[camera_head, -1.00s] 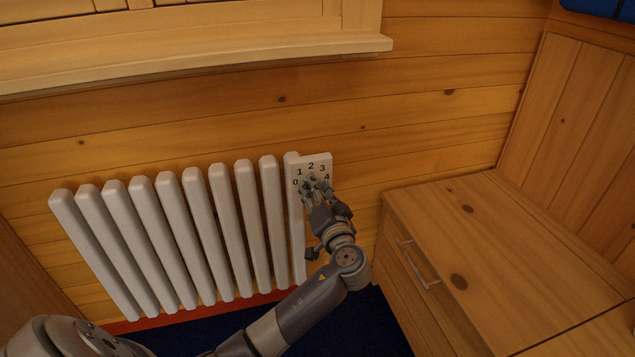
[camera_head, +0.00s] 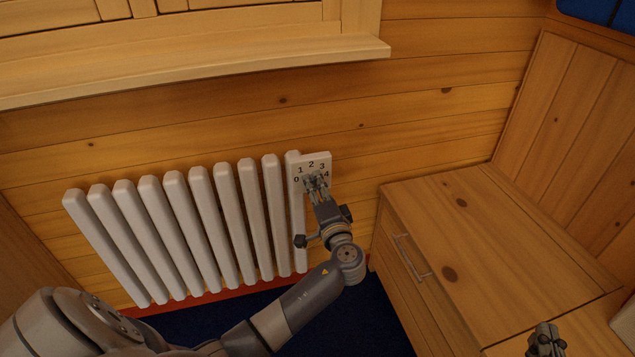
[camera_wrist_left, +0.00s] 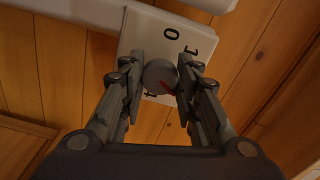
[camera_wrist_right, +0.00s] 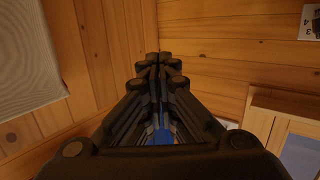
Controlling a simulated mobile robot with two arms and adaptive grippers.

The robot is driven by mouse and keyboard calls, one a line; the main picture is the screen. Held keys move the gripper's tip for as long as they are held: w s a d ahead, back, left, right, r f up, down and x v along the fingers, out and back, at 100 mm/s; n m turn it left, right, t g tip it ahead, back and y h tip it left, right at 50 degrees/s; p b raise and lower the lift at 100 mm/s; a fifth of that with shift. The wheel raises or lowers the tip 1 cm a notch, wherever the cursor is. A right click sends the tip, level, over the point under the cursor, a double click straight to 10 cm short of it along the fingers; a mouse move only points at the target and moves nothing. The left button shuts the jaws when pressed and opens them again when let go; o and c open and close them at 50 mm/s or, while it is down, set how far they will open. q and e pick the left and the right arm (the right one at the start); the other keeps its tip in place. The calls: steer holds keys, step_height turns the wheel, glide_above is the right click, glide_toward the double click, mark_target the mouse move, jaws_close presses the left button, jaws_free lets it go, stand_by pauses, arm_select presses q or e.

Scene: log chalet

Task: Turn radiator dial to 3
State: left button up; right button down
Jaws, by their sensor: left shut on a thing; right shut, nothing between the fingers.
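The white dial plate (camera_head: 322,160) is on the wall at the radiator's right end, numbered 0 to 4 in an arc. The round grey dial (camera_wrist_left: 160,77) has a red mark that slants to the lower right in the left wrist view. There 0, 1 and part of 4 show; 2 and 3 are hidden behind my finger. My left gripper (camera_wrist_left: 160,80) is shut on the dial, one finger on each side. It covers the dial in the head view (camera_head: 314,181). My right gripper (camera_head: 545,332) is shut and empty, low at the right, away from the dial.
The white ribbed radiator (camera_head: 200,225) stands left of the plate. A wooden cabinet (camera_head: 470,240) with a metal handle is to the right, near my left forearm. A wooden window sill (camera_head: 200,75) juts out above. The wall between sill and plate is clear.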

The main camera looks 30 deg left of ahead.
arm_select(q)
steer(key=shift+m+p, duration=0.9)
steer(key=shift+m, duration=0.3)
arm_select(e)
steer(key=s+d+f+g+h, duration=0.2)
steer(key=s+f+g, duration=0.4)
steer(key=f, duration=0.4)
steer(key=shift+s+d+g, duration=0.3)
steer(key=shift+d+g, duration=0.1)
steer(key=shift+d, duration=0.15)
steer(key=shift+f, duration=0.15)
arm_select(q)
steer(key=o, duration=1.1)
arm_select(e)
steer(key=shift+w, duration=0.3)
